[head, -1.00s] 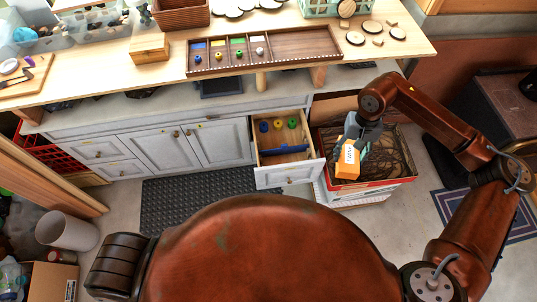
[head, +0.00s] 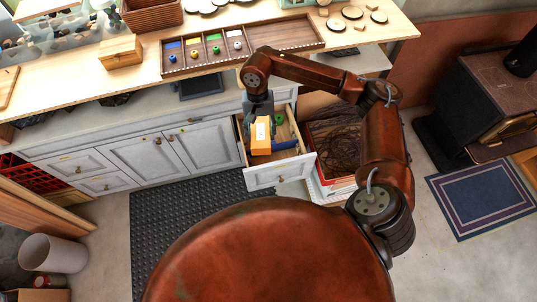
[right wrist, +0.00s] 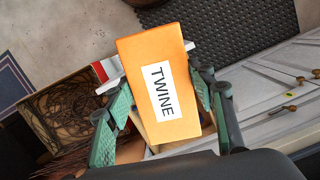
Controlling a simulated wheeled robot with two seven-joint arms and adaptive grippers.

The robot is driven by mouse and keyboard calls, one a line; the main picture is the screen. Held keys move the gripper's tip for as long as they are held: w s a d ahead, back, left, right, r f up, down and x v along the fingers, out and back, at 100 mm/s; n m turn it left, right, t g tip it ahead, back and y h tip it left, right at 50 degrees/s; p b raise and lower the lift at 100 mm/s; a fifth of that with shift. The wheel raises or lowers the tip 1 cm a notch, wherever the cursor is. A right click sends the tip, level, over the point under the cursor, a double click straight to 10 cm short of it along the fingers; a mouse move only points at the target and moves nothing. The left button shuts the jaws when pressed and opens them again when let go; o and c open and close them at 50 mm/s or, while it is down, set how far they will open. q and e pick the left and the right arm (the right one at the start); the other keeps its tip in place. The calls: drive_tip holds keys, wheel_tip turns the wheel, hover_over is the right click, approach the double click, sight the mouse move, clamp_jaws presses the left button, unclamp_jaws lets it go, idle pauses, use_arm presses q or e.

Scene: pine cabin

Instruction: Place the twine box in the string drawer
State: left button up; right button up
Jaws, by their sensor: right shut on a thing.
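The twine box (head: 260,146) is an orange box with a white label; in the right wrist view the box (right wrist: 141,70) reads TWINE. My right gripper (head: 260,122) is shut on it, and in the right wrist view the green fingers (right wrist: 160,115) stand at its two sides. The string drawer (head: 280,173) is pulled open from the grey cabinet. The box is over the drawer's left part and hides some of its inside. A green spool (head: 279,118) and a blue item (head: 284,145) show in the drawer. My left gripper is not in view.
A cardboard box with a dark tangle (head: 336,147) stands right of the drawer. The worktop (head: 120,82) above holds a sorting tray (head: 285,42) and a wooden box (head: 120,52). A black mat (head: 185,225) lies on the floor in front.

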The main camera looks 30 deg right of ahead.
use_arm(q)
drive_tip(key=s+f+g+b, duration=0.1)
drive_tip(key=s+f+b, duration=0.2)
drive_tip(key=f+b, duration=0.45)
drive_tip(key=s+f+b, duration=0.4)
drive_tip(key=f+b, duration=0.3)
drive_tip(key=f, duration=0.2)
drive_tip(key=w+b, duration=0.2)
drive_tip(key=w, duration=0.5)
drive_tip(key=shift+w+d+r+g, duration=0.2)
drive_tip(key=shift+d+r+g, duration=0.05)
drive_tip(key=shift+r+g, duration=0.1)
use_arm(e)
drive_tip(key=w+d+f+m, duration=0.2)
drive_tip(key=f+m, duration=0.3)
drive_tip(key=f, duration=0.6)
drive_tip(key=w+d+f+m+t, duration=0.1)
drive_tip(key=d+f+m, duration=0.3)
drive_tip(key=f, duration=0.8)
drive_tip(key=w+d+f+m+t+y, duration=0.1)
drive_tip(key=w+d+f+m, duration=0.2)
drive_tip(key=f+m, duration=0.3)
wheel_tip(320, 180, down, 6)
drive_tip(key=shift+w+d+r+m, duration=0.1)
drive_tip(key=shift+w+d+m, duration=0.1)
drive_tip(key=shift+w+m, duration=0.2)
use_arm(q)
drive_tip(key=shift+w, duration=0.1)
